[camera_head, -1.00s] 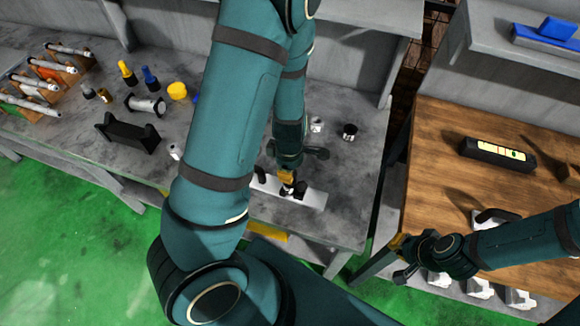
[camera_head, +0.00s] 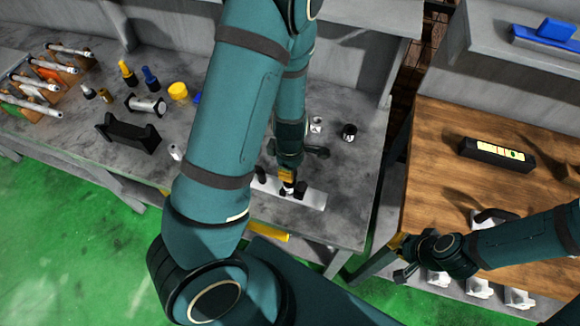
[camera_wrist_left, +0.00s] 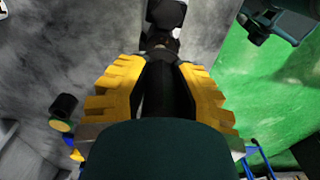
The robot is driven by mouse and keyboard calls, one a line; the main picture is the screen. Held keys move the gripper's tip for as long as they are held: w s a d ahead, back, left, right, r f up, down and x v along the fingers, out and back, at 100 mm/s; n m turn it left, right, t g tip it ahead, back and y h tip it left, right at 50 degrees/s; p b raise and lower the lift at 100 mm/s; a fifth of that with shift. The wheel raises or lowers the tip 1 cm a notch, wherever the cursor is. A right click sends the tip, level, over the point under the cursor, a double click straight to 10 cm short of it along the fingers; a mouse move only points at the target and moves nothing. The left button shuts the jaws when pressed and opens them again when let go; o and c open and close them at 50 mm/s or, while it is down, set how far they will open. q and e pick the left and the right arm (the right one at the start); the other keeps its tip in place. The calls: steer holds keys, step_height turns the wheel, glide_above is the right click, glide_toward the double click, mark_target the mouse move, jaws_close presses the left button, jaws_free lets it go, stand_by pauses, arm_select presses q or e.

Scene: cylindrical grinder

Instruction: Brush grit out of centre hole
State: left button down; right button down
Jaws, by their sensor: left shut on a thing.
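My left gripper (camera_head: 287,175) reaches down to the grey bench over a pale flat base (camera_head: 316,199) with dark holders on it. Its yellow fingers also show in the left wrist view (camera_wrist_left: 160,88), shut on a slim black tool (camera_wrist_left: 160,72), seemingly the brush. The tool's far end points at a small dark and grey piece on the base; the centre hole and any grit are hidden or too small to make out. My right gripper (camera_head: 402,258) hangs at the wooden table's left edge, away from the work; its opening is unclear.
On the bench stand a black cradle (camera_head: 128,135), a cylindrical part in a stand (camera_head: 146,105), yellow and blue bottles, a yellow pot (camera_head: 178,91), and two small cups (camera_head: 349,131). The wooden table (camera_head: 440,130) holds a black box with a lit panel (camera_head: 497,153).

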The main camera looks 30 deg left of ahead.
arm_select(q)
steer(key=shift+s+d, duration=0.1)
steer(key=shift+s, duration=0.3)
steer(key=shift+w, duration=0.65)
steer(key=shift+s+p, duration=0.3)
steer(key=shift+r, duration=0.1)
